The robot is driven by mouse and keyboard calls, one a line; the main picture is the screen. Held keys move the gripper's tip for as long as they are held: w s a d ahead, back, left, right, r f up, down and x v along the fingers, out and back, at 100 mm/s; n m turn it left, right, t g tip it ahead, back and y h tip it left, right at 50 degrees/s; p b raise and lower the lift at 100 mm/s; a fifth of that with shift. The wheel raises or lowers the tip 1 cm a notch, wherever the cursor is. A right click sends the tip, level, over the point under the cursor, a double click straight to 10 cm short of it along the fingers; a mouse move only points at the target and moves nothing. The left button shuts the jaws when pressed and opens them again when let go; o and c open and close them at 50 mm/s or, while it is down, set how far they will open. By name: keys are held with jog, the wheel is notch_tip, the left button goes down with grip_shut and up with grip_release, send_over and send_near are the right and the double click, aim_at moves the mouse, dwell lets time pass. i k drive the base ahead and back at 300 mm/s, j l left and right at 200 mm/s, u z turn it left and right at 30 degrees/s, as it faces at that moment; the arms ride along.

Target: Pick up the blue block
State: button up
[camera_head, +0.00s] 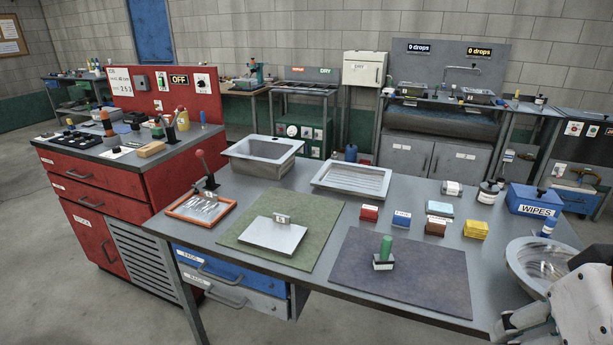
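A small blue block (401,218) with a white label on its front sits on the grey table, behind the dark purple-grey mat. It stands in a row between a red block (370,213) on its left and a brown block (436,226) on its right, apart from both. My gripper (524,326) is at the bottom right corner, partly cut off by the frame edge, well to the right and in front of the blue block. The fingers are seen from the side, so I cannot tell whether they are open or shut.
A yellow block (476,229) stands farther right. A green-handled tool (385,252) stands upright on the dark mat (440,283). A round metal bowl (520,268) and a blue wipes box (534,204) are near my gripper. A drying tray (352,180) lies behind the blocks.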

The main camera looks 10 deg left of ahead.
aim_at(401, 220)
jog(key=i+z, duration=0.35)
jog(key=i, duration=0.9)
